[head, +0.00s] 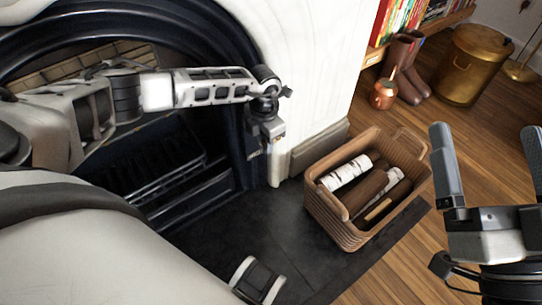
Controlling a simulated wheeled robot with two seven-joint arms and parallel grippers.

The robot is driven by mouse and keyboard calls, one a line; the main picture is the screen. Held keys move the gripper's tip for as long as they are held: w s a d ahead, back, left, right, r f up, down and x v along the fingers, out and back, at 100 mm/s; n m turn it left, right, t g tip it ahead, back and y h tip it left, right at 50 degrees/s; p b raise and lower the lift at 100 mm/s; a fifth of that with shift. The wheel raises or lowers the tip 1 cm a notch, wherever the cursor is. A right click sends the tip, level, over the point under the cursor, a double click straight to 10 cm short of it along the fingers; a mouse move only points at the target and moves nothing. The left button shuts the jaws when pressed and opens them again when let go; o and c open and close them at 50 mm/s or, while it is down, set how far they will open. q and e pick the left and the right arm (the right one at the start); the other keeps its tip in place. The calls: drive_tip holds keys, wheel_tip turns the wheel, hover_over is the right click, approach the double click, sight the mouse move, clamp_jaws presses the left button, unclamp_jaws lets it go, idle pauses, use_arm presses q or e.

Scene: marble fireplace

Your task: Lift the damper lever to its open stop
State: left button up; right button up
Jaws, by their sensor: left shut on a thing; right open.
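The black cast-iron fireplace (185,165) fills the left of the head view, with a dark grate inside its arched opening. My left arm reaches across that opening. My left gripper (266,148) points down at the right side of the iron surround, beside the white marble. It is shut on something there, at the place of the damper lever. The lever itself cannot be made out, as the gripper and wrist cover it. Its angle cannot be told. My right gripper (486,140) is open and empty at the right edge, fingers pointing up in the picture, over the wooden floor.
A wicker basket (325,213) with logs (365,193) stands on the dark hearth (245,225), right of my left gripper. A copper pot (383,95), brown boots (402,65) and a brass bin (470,65) stand by a bookshelf (410,20). The wooden floor between is clear.

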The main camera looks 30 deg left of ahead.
use_arm(q)
drive_tip(key=shift+w+a+r, duration=0.1)
drive_tip(key=shift+r, duration=0.3)
drive_tip(key=shift+w+a+r+p, duration=0.15)
drive_tip(key=shift+a+r+p, duration=0.2)
drive_tip(key=shift+r, duration=0.15)
drive_tip(key=shift+w+a+r+p, duration=0.15)
drive_tip(key=shift+a+r+p, duration=0.1)
drive_tip(key=shift+r+p, duration=0.15)
drive_tip(key=o, duration=2.2)
drive_tip(key=shift+s, duration=0.1)
drive_tip(key=shift+c, duration=0.2)
